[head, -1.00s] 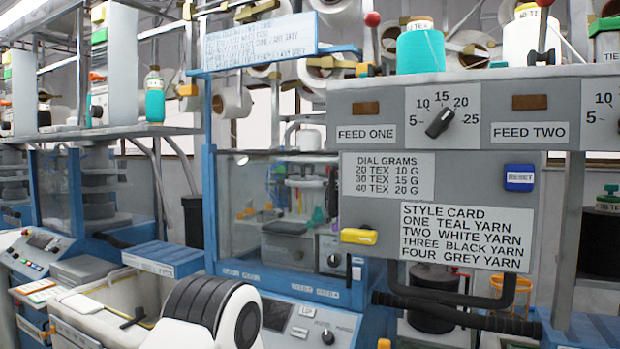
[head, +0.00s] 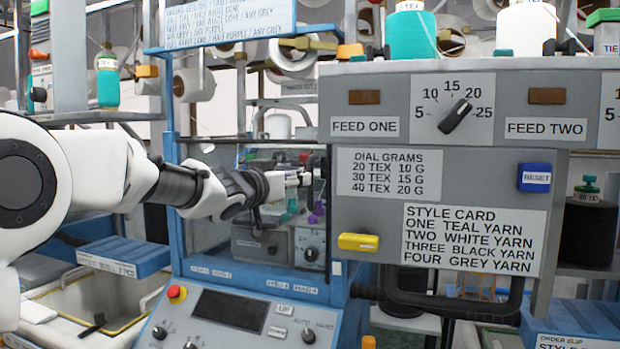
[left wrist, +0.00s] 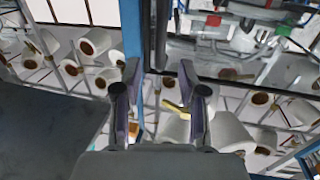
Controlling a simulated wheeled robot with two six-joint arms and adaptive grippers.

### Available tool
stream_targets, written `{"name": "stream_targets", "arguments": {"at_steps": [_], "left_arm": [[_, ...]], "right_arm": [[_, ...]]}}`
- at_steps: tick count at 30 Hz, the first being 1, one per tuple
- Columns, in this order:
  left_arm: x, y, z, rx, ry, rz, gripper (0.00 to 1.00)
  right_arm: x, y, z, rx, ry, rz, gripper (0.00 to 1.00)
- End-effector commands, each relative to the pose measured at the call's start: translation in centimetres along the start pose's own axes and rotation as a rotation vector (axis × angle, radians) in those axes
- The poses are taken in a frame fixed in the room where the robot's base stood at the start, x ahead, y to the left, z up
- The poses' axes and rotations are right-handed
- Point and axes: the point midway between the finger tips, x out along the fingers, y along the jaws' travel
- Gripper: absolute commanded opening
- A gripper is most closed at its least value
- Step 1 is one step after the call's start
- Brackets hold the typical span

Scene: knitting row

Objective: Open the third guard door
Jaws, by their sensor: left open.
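A clear guard door (head: 205,235) stands in a blue frame behind the control console; I cannot read a door number on it. A dark upright handle bar (head: 322,180) is at its right edge, beside the grey feed panel. My left gripper (head: 308,180) reaches across the front of the door, its fingers close to this bar. In the left wrist view, the open fingers (left wrist: 158,75) point towards a dark upright bar (left wrist: 157,30) that lies roughly between them, next to a blue post (left wrist: 131,25). Contact cannot be told. My right gripper is not in view.
The grey feed panel (head: 365,215) stands just right of the gripper, with a yellow button (head: 358,242) and blue reset button (head: 534,177). A dark tubular rail (head: 440,305) runs below it. The console (head: 235,318) with a red knob (head: 177,293) is beneath my left arm.

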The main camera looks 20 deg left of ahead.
Motion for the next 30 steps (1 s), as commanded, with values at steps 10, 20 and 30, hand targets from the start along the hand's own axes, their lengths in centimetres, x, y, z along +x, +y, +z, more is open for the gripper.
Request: {"name": "stream_targets", "arguments": {"at_steps": [10, 20, 30], "left_arm": [[4.6, 0.0, -1.4, 0.006, 0.012, 0.000, 0.41], [7.7, 0.0, -1.0, 0.004, 0.012, -0.001, 0.41], [7.6, 0.0, -0.9, 0.004, 0.012, -0.001, 0.00]], "right_arm": [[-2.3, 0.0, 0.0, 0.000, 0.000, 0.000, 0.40], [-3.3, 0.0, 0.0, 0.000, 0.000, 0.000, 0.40], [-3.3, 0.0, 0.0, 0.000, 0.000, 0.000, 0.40]]}}
